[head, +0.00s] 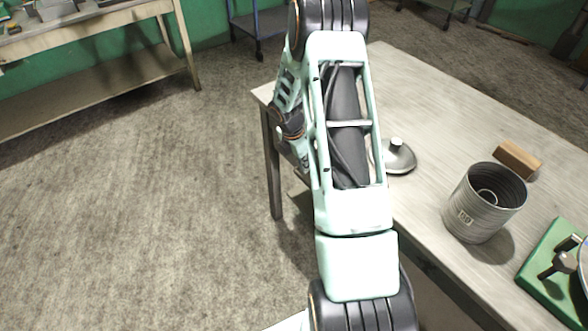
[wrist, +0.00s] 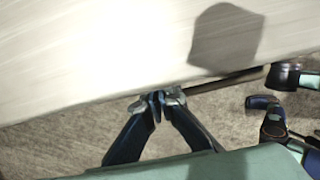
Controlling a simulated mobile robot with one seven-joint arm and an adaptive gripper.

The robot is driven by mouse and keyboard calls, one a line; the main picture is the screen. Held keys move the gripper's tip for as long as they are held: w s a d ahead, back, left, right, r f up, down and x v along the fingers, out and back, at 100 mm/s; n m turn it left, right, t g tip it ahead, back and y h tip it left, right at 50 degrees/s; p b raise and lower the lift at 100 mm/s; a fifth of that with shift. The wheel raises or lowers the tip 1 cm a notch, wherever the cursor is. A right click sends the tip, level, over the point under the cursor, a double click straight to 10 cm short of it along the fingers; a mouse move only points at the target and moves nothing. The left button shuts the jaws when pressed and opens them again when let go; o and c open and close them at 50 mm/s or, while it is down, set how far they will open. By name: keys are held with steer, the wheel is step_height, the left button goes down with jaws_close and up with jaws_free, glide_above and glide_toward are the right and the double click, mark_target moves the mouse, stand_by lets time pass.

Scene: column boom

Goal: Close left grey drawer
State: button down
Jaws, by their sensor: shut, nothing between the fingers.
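My gripper (wrist: 158,99) shows in the wrist view with its fingertips together and nothing between them. The tips are at the near edge of a pale, brightly lit surface (wrist: 75,60); I cannot tell whether they touch it. A dark strip (wrist: 225,82) runs under that edge, right of the fingertips. I cannot clearly make out the left grey drawer in either view. In the head view my arm covers the table's near-left part, and my gripper is hidden.
The worktable (head: 430,120) holds a metal lid (head: 399,157), a ribbed grey can (head: 480,207), a wooden block (head: 518,159) and a green-based device (head: 548,270). Open concrete floor (head: 130,200) lies to the left. Another bench (head: 90,25) stands at the back left.

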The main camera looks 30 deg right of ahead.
steer(key=shift+d, duration=0.3)
steer(key=shift+d, duration=0.15)
